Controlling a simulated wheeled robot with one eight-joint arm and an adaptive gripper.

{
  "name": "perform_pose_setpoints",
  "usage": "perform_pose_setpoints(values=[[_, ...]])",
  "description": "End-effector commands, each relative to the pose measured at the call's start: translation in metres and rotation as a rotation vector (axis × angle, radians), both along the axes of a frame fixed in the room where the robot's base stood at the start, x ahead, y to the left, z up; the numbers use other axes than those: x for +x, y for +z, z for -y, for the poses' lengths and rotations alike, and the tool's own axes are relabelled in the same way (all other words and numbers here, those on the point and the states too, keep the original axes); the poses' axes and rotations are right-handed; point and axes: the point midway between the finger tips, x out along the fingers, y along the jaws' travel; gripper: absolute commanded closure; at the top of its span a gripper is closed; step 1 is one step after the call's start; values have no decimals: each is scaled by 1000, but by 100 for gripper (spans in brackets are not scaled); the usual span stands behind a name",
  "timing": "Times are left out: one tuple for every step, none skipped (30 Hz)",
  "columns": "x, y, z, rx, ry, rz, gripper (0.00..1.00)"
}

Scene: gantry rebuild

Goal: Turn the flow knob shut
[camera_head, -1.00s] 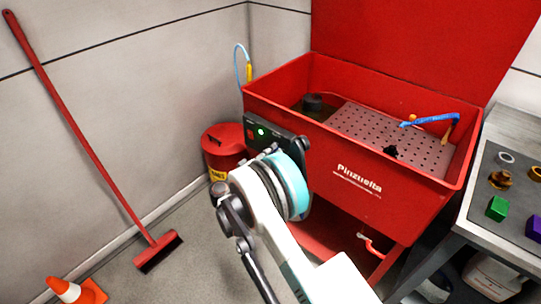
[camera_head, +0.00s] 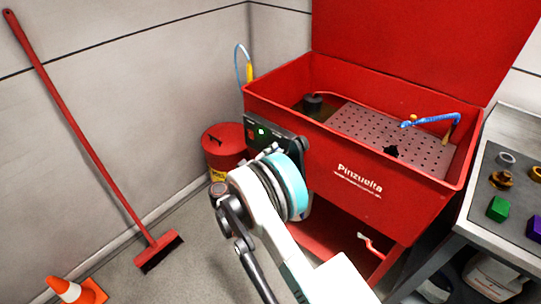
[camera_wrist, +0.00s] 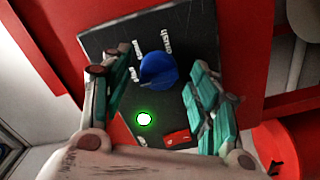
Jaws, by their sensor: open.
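The blue round flow knob (camera_wrist: 158,70) sits on a black control panel (camera_wrist: 185,25) in the wrist view. White lettering stands around it, and a raised grip bar crosses its face. My gripper (camera_wrist: 160,76) is open, with one teal-padded finger on each side of the knob. I cannot tell whether either pad touches it. A lit green lamp (camera_wrist: 144,119) and a red switch (camera_wrist: 177,138) are on the panel below the knob. In the head view the panel (camera_head: 257,122) is on the front of the red wash basin, and my wrist hides the knob and fingers.
The red parts washer (camera_head: 400,205) has an open basin with a perforated tray (camera_head: 375,130). A red bin (camera_head: 222,150) stands left of it. A workbench (camera_head: 520,205) with coloured parts is at right. A broom (camera_head: 95,150) and a cone (camera_head: 72,290) are at left.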

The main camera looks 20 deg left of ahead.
Motion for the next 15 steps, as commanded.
perform_pose_setpoints(values=[[-6,0,-3,0,2,0,45],[-9,0,-5,0,2,0,45],[-15,0,-7,0,2,0,45],[-20,0,-9,0,3,1,45],[-25,0,-12,0,4,0,45],[-33,0,-15,0,4,0,45],[-39,0,-17,0,4,0,45],[-45,0,-20,0,4,0,45],[-53,0,-23,0,4,0,45],[-58,0,-25,0,4,0,45],[-64,0,-28,0,4,0,45],[-71,0,-31,0,4,0,45],[-76,0,-33,0,3,-1,45],[-80,0,-35,0,4,0,45],[-86,0,-37,0,4,0,45]])
